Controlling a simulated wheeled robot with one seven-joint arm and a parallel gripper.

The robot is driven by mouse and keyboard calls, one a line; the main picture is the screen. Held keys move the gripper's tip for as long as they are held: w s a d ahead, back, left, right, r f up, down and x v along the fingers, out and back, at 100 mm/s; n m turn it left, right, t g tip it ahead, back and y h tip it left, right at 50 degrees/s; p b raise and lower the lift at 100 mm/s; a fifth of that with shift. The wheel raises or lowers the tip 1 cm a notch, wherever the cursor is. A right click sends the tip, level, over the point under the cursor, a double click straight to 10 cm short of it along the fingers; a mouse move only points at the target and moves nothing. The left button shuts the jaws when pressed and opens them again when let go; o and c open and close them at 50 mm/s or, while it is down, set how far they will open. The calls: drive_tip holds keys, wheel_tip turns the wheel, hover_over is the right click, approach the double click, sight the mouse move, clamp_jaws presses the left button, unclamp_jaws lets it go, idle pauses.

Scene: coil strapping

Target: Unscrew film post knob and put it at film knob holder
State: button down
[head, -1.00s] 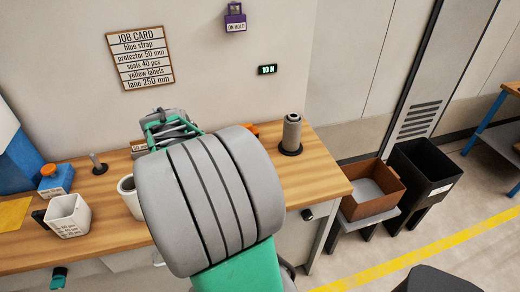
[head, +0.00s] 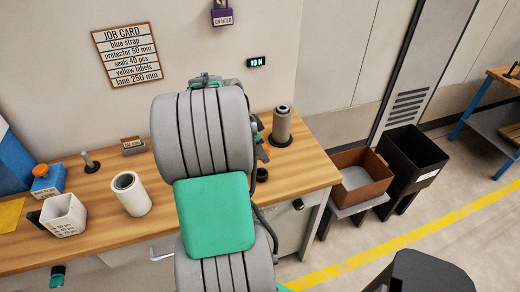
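My arm fills the middle of the head view and hides part of the bench. A dark part of what looks like my gripper (head: 262,146) shows at the arm's right edge. Its fingertips and anything between them are hidden or too small to make out. To its right a thick grey post or roll (head: 281,125) stands upright on a dark round base, apart from it. A thin short post (head: 90,162) stands on a dark base at the back left. I cannot tell which is the film post. Neither the knob nor its holder can be identified for certain.
A white roll (head: 130,193), a white cup (head: 64,215) and an orange-topped blue container (head: 47,181) stand on the bench's left. A small sign block (head: 132,146) is at the back. Brown (head: 360,176) and black (head: 410,164) bins stand right of the bench.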

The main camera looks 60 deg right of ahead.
drive_tip(key=shift+f+b, duration=2.2)
drive_tip(key=shift+f, duration=0.65)
drive_tip(key=shift+f+b, duration=0.1)
drive_tip(key=shift+b, duration=0.3)
drive_tip(key=shift+f+b, duration=1.5)
drive_tip(key=shift+f, duration=0.1)
drive_tip(key=shift+c, duration=2.2)
unclamp_jaws()
